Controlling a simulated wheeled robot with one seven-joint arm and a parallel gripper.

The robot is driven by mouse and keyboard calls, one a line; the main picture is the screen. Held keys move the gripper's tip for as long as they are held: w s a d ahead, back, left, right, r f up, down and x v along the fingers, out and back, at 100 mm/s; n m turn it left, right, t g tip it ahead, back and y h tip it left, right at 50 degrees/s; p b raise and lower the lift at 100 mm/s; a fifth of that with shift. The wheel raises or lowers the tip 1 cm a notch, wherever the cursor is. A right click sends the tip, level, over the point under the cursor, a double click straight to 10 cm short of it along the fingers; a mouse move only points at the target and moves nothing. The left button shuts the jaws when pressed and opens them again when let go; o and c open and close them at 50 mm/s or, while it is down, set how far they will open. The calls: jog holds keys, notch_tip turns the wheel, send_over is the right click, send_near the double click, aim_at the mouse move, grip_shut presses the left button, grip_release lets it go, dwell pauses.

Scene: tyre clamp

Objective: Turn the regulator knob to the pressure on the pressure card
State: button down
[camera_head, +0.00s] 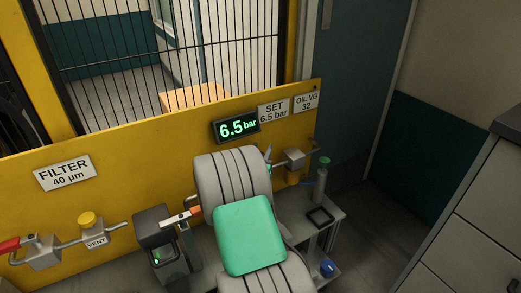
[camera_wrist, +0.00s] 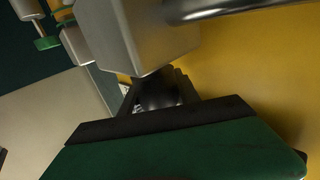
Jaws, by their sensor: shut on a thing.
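The pressure card (camera_head: 273,112) on the yellow panel reads SET 6.5 bar. The lit display (camera_head: 236,127) beside it reads 6.5 bar in green. In the wrist view the regulator's grey block body (camera_wrist: 145,35) is close, with a dark knob (camera_wrist: 157,92) at its end. My gripper (camera_wrist: 158,100) is shut on this knob; its dark fingers lie around it, and their exact contact is hard to see. In the head view my own grey, ribbed arm with its green pad hides the regulator, the knob and the fingertips.
A small grey block unit (camera_head: 293,159) and a green-capped cylinder (camera_head: 321,180) stand right of my arm. A dark box (camera_head: 155,232) stands left of it, then the yellow vent button (camera_head: 89,219) and red valve handle (camera_head: 10,245). A drawer cabinet (camera_head: 480,215) is far right.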

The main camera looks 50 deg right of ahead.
jog(key=c, duration=1)
grip_release()
jog(key=shift+w+a, duration=0.2)
jog(key=shift+w, duration=0.15)
jog(key=shift+o, duration=0.6)
jog(key=shift+s+d, duration=0.1)
jog(key=shift+s, duration=0.05)
jog(key=v, duration=0.8)
jog(key=shift+d+p, duration=0.1)
jog(key=shift+p, duration=0.2)
